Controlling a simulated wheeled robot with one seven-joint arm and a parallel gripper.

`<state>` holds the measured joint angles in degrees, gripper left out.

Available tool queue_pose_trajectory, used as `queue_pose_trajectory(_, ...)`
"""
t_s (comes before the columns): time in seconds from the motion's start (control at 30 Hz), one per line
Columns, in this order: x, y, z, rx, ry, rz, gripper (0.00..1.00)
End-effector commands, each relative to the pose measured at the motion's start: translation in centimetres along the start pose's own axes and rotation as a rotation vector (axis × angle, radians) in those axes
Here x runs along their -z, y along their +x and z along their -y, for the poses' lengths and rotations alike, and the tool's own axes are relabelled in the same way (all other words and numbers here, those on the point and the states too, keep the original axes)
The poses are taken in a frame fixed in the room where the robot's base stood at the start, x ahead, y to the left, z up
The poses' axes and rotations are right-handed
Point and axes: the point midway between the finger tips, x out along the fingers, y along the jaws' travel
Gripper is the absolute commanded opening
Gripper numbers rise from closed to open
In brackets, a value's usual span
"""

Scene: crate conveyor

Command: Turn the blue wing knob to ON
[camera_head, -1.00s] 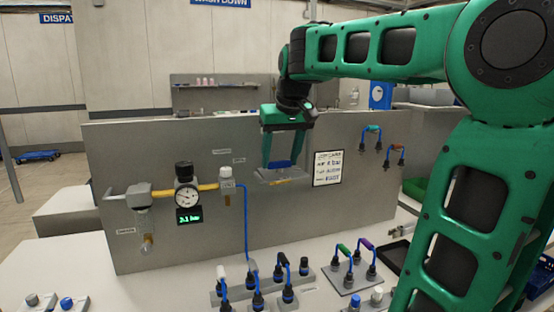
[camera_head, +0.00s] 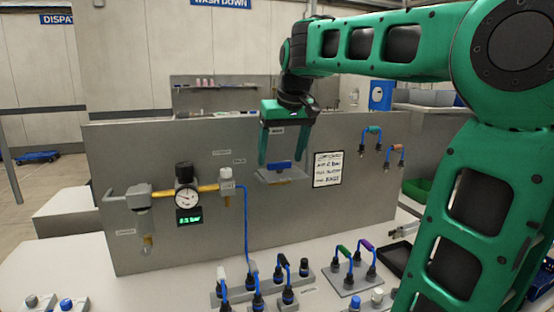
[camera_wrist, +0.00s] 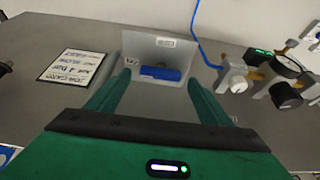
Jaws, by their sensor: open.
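The blue wing knob (camera_head: 279,167) sits on a small grey plate (camera_head: 290,176) fixed to the upright grey panel. In the wrist view the blue knob (camera_wrist: 160,73) lies level across the plate (camera_wrist: 140,45), with small labels near it, too small to read surely. My gripper (camera_head: 276,164) is open, its two green fingers pointing down on either side of the knob in the head view. In the wrist view my gripper (camera_wrist: 155,95) has its fingers spread left and right of the knob, with nothing held. I cannot tell whether either finger touches it.
A job card (camera_head: 328,169) hangs right of the plate. A gauge (camera_head: 186,199), valves and a blue hose (camera_head: 246,220) are left of it. Several hose couplings (camera_head: 345,270) stand on the bench below. The panel around the knob is mostly clear.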

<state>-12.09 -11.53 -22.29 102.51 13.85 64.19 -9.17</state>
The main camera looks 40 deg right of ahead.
Motion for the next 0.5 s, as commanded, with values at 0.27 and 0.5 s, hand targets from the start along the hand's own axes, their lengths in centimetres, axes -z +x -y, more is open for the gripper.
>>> queue_pose_trajectory(0.27,0.1,-5.2,0.0,0.0,0.001,-0.005,0.73)
queue_pose_trajectory(0.5,0.1,-8.5,0.0,-0.001,0.0,-0.004,0.73)
